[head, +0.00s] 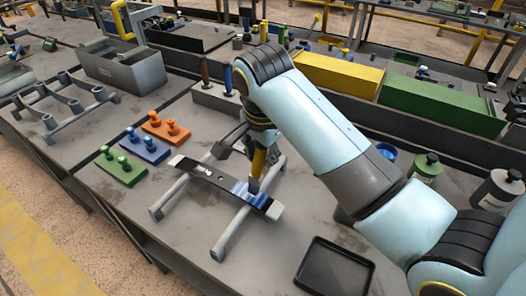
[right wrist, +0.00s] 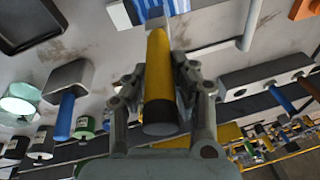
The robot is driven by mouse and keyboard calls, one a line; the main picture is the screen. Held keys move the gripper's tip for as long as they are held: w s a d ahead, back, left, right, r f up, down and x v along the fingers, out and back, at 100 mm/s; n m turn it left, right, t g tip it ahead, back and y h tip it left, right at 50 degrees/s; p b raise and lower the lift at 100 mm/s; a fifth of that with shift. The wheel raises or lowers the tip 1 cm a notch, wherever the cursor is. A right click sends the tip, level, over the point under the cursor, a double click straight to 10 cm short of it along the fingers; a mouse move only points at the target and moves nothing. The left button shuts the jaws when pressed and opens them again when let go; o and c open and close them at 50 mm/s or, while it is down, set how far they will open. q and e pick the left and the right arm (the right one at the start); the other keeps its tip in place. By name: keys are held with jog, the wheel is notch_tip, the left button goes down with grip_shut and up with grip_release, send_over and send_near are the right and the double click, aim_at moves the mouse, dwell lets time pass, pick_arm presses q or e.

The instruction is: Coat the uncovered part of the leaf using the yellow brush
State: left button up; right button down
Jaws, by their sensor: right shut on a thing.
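The leaf (head: 217,180) is a long dark bar lying across a grey rack (head: 226,238) in the head view. The bristles are mostly hidden; contact looks likely but is not clear. My left gripper is not in view.
A black tray (head: 334,268) lies in front at right. A grey block (head: 210,96) holds upright handles. Orange, blue and green peg plates (head: 120,167) lie left of the rack.

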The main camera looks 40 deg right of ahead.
jog(key=shift+b+x, duration=0.3)
jog(key=shift+x, duration=0.6)
jog(key=shift+s+a, duration=0.1)
jog(key=shift+p, duration=0.35)
jog(key=shift+s+d+f, duration=0.1)
jog(key=shift+s+d, duration=0.1)
jog(key=shift+s, duration=0.35)
jog(key=shift+s+d+f, duration=0.1)
jog(key=shift+s+d, duration=0.1)
jog(key=shift+s, duration=0.3)
dwell(0.9)
jog(key=w+v, duration=0.1)
jog(key=v, duration=0.5)
jog(key=shift+s+d, duration=0.35)
jog(key=shift+d, duration=0.25)
jog(key=shift+r, duration=0.1)
